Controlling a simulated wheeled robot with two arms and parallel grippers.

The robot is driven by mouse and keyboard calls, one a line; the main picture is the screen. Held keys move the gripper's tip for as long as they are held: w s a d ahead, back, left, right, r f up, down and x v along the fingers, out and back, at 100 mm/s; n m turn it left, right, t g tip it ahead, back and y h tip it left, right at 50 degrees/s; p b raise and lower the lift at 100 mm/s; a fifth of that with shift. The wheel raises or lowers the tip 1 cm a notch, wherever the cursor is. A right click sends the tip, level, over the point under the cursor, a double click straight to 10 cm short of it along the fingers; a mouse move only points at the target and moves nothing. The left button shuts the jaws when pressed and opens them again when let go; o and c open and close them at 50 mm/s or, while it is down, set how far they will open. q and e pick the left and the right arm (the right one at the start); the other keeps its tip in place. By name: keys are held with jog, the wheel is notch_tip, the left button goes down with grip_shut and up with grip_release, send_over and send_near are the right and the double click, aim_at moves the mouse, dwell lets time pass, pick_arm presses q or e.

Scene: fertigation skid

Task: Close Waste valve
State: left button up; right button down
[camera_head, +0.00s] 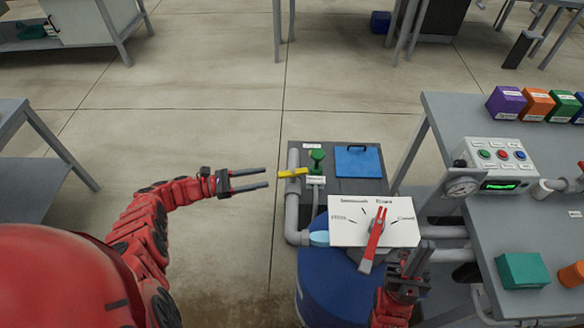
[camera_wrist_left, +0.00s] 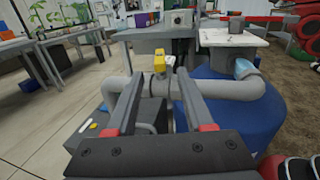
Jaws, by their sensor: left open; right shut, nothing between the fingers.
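A yellow valve handle (camera_head: 293,173) sits on a grey pipe (camera_head: 292,205) and lies across the pipe's run in the head view. I cannot read which valve is labelled Waste. My left gripper (camera_head: 267,177) is open and empty, just left of the yellow handle, its fingers pointing at it. In the left wrist view the yellow handle (camera_wrist_left: 160,62) shows end-on, beyond and between the open fingers (camera_wrist_left: 159,80), apart from them. My right gripper (camera_head: 417,258) is shut and empty, right of a red lever (camera_head: 376,232) on a white labelled panel (camera_head: 345,224).
A blue drum (camera_head: 345,290) stands below the panel. A grey bench (camera_head: 450,125) with a button box (camera_head: 497,160) is at the right.

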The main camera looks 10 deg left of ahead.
aim_at(293, 172)
pick_arm(q)
jog(key=x, duration=1)
jog(key=shift+w+d, duration=0.25)
jog(key=shift+d, duration=0.05)
grip_shut()
